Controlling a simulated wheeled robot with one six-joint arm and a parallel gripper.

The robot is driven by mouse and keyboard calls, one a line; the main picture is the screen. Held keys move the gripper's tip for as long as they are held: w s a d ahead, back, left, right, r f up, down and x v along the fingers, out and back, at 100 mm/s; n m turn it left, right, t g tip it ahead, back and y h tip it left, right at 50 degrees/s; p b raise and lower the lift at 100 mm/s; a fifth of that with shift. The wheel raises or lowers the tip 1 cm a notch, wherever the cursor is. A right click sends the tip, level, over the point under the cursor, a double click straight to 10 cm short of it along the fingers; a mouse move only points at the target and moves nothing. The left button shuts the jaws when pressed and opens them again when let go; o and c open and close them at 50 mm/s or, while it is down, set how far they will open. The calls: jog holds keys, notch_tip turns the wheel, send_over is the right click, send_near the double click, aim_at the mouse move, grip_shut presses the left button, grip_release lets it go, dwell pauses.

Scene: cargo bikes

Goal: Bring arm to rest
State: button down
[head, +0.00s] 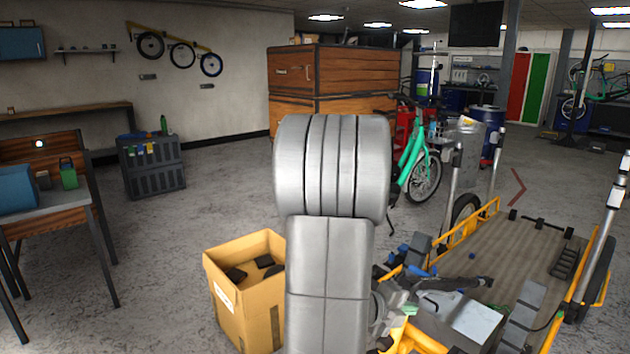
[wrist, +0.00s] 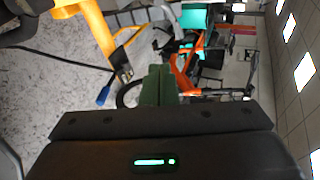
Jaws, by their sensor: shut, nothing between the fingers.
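My gripper (wrist: 158,84) shows in the wrist view as a wide dark body with a green light and two dark green fingers close together. The fingers are shut and hold nothing. The wrist view is turned on its side, with the floor at left and ceiling lights at right. In the head view my grey arm stands upright in the middle, and I cannot clearly make out the gripper there. The arm hides part of the floor and of the cargo bike behind it.
A yellow-framed cargo bike (head: 535,253) with a flat deck lies close at right, parts and tools on its near end. An open cardboard box (head: 240,312) stands left of my arm. A workbench (head: 50,201) and a grey crate (head: 152,172) are farther left. Floor between is clear.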

jog(key=shift+v, duration=1.4)
jog(key=shift+r, duration=0.1)
